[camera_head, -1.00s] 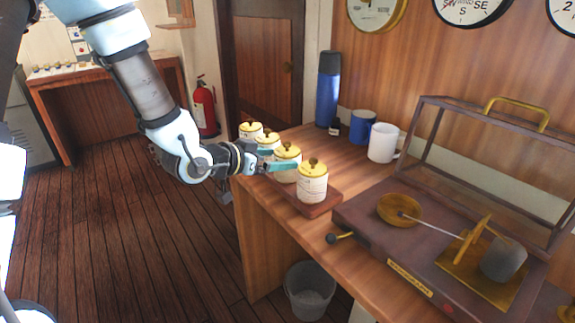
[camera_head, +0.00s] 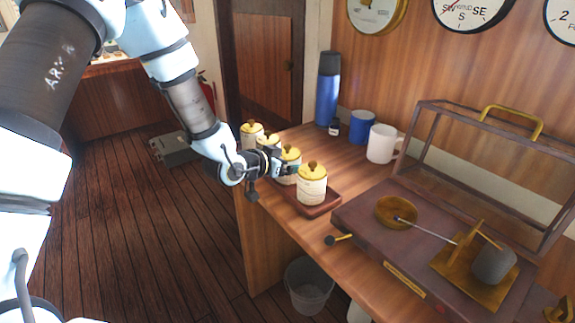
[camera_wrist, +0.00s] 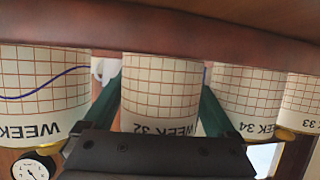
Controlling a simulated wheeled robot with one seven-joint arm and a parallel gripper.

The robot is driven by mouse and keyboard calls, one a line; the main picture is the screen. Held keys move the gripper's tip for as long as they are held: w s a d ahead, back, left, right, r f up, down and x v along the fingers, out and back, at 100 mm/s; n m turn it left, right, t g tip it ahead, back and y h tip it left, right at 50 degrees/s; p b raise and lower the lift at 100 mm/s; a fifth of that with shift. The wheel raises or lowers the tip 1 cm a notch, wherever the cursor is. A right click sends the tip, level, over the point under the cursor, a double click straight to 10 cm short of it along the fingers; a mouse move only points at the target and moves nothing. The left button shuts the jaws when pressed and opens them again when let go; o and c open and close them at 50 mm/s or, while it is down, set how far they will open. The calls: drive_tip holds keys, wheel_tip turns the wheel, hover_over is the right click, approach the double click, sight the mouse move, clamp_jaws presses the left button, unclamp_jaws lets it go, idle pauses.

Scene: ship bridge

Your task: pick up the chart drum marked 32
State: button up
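The chart drum marked 32 (camera_wrist: 160,90) is upside down in the wrist view, with "WEEK 32" on its gridded paper. It stands between the two teal fingers of my gripper (camera_wrist: 163,88), which is open, with a finger along each side; contact is unclear. In the head view it appears to be the second-nearest yellow-lidded drum (camera_head: 290,154), partly hidden by my gripper (camera_head: 286,164). A drum with a blue trace (camera_wrist: 40,90) is beside it, label number cut off. The drum marked 34 (camera_wrist: 247,95) and the drum marked 33 (camera_wrist: 302,100) stand on the other side.
The drums stand in a row on a wooden rack (camera_head: 318,209) on the desk. A brown instrument base with an open frame (camera_head: 355,215) is at right. A white mug (camera_head: 381,144), blue mug (camera_head: 362,126) and blue flask (camera_head: 327,95) stand behind. A bin (camera_head: 309,287) is on the floor.

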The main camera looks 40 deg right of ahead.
drive_tip(key=c, duration=1.2)
drive_tip(key=shift+r, duration=0.1)
